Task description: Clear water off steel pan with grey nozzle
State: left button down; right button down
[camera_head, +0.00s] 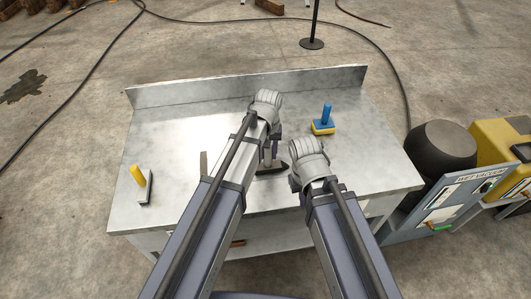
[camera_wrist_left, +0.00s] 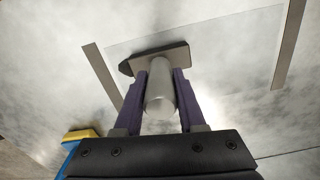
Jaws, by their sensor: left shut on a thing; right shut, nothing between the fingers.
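The grey nozzle has a pale round handle and a wide dark head (camera_head: 271,168); it also shows in the left wrist view (camera_wrist_left: 158,58). My left gripper (camera_wrist_left: 160,82) is shut on its handle, one purple finger on each side. The head is at or just above the steel surface; I cannot tell if it touches. The steel pan (camera_head: 225,125) is pale and shiny. In the left wrist view a faint clear-edged patch (camera_wrist_left: 225,40), seemingly water, lies around the head. My right gripper (camera_head: 310,160) is shut and empty, its fingers mostly hidden by its wrist.
A blue and yellow tool (camera_head: 324,121) stands at the right, a yellow-handled one (camera_head: 139,182) at the left. Dark strips (camera_wrist_left: 103,75) flank the patch; one shows from above (camera_head: 203,164). A raised back wall (camera_head: 245,84) closes the far side. A wet vacuum (camera_head: 450,200) stands right.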

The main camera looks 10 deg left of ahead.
pick_arm(q)
jog(key=shift+w+d+f, duration=0.1)
jog(key=shift+w+d, duration=0.15)
jog(key=shift+d, duration=0.6)
jog(key=shift+w+d, duration=0.2)
jog(key=shift+d, duration=0.6)
jog(key=shift+w+a, duration=0.25)
jog(key=shift+w, duration=0.7)
jog(key=shift+s+a, duration=0.3)
jog(key=shift+a, duration=0.4)
jog(key=shift+s+a, duration=0.25)
jog(key=shift+a, duration=0.75)
jog(key=shift+s, duration=0.1)
jog(key=shift+s+a, duration=0.2)
jog(key=shift+a, duration=0.65)
jog(key=shift+s+a, duration=0.15)
jog(key=shift+a, duration=0.7)
jog(key=shift+a, duration=0.1)
jog(key=shift+s+a+f, duration=0.1)
jog(key=shift+s+a, duration=0.2)
jog(key=shift+a, duration=0.45)
jog(key=shift+s+a, duration=0.25)
jog(key=shift+a, duration=0.5)
jog(key=shift+a, duration=0.1)
